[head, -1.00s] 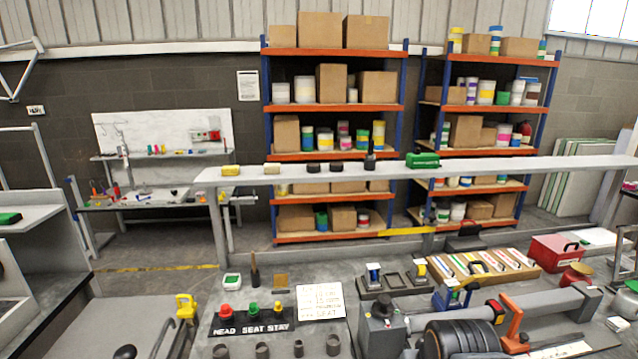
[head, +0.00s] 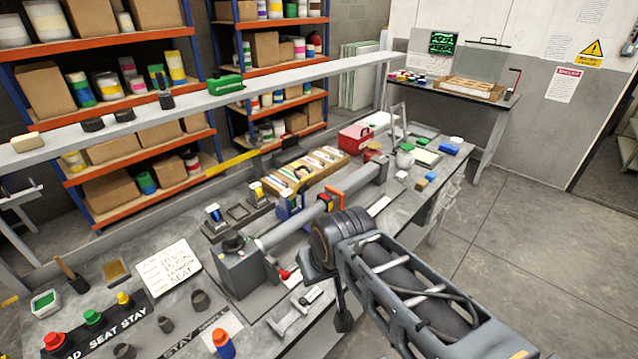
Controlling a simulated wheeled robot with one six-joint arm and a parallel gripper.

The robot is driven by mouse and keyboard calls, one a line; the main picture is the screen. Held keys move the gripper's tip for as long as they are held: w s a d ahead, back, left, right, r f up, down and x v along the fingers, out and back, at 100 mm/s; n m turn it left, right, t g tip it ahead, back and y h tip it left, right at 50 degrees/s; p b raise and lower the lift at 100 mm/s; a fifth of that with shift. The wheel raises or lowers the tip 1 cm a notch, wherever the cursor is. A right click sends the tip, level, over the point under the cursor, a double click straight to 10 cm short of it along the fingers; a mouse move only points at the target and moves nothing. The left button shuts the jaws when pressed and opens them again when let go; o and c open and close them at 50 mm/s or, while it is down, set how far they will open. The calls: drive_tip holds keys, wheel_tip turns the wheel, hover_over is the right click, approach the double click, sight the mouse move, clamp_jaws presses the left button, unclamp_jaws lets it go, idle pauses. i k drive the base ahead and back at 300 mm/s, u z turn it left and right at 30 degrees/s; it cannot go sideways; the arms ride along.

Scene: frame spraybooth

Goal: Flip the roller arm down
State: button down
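A bench fixture stands in the middle of the head view: a grey box (head: 240,272) with a black knob on top and a long grey tube (head: 290,232) running back to the right. An orange upright arm (head: 335,195) sits by the tube, and a blue clamp-like piece (head: 290,207) stands behind it. I cannot tell for sure which piece is the roller arm. My arm reaches in from the lower right and hides part of the fixture's near side. My gripper (head: 343,318) seems to be the dark end pointing down at the bench's front edge. Its fingers are too small and dark to read.
A small red-knobbed lever (head: 290,275) and a metal stand (head: 292,312) lie before the fixture. A blue and orange bottle (head: 223,344) and several cups stand at the front left. A red toolbox (head: 355,138) is behind. Open floor lies right of the bench.

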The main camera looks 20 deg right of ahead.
sight(298, 189)
drive_tip(key=z, duration=0.45)
drive_tip(key=i, duration=0.15)
drive_tip(key=u, duration=0.2)
drive_tip(key=k, duration=0.45)
drive_tip(key=z, duration=0.55)
drive_tip(key=k, duration=1.3)
drive_tip(key=z, duration=0.85)
drive_tip(key=i, duration=1.5)
drive_tip(key=u, duration=0.45)
drive_tip(key=i, duration=0.75)
drive_tip(key=u, duration=1.35)
drive_tip(key=i, duration=0.55)
drive_tip(key=u, duration=0.6)
